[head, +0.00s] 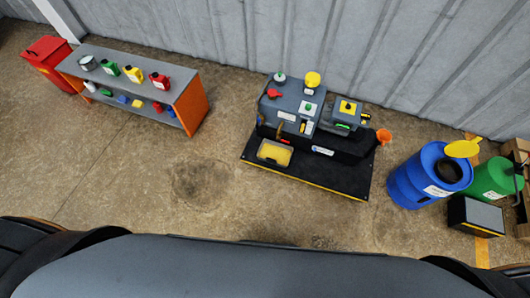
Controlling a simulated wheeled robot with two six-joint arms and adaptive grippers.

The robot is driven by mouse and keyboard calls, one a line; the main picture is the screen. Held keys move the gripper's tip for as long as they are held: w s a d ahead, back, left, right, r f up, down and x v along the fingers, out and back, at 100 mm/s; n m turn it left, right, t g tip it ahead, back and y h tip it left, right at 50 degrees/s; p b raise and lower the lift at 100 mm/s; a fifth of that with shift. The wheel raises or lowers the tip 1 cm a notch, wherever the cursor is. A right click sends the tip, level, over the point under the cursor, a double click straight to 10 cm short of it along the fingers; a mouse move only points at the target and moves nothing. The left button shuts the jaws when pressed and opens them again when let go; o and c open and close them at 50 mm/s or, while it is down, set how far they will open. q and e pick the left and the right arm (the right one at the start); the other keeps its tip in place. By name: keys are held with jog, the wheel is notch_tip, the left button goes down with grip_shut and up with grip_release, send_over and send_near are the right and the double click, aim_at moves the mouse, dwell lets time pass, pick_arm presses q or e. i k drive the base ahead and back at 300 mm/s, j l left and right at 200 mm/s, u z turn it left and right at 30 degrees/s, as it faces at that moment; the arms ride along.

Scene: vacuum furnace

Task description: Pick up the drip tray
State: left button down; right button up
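A small shallow tray with a dark rim and yellow contents (273,152), which looks like the drip tray, sits on the front left of a black platform (330,182). It lies in front of a grey pump-like machine (290,105) standing on that platform. A red-handled part (283,141) is just behind the tray, close above its rim. Whether it touches the tray, I cannot tell. Neither of my grippers is in view.
A shelf bench (130,65) with several coloured cans and a red bin (47,58) stand at the left. A blue drum (415,180), a green drum (492,180) and a dark box (476,215) stand at the right. The floor before the platform is clear.

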aim_at(277, 154)
jog(key=i+j, duration=0.8)
jog(key=j, duration=0.25)
jog(key=i+j+z, duration=0.1)
jog(key=z, duration=0.3)
jog(key=i+j+z, duration=0.1)
jog(key=z, duration=0.3)
jog(key=j+z, duration=0.25)
jog(key=z, duration=0.6)
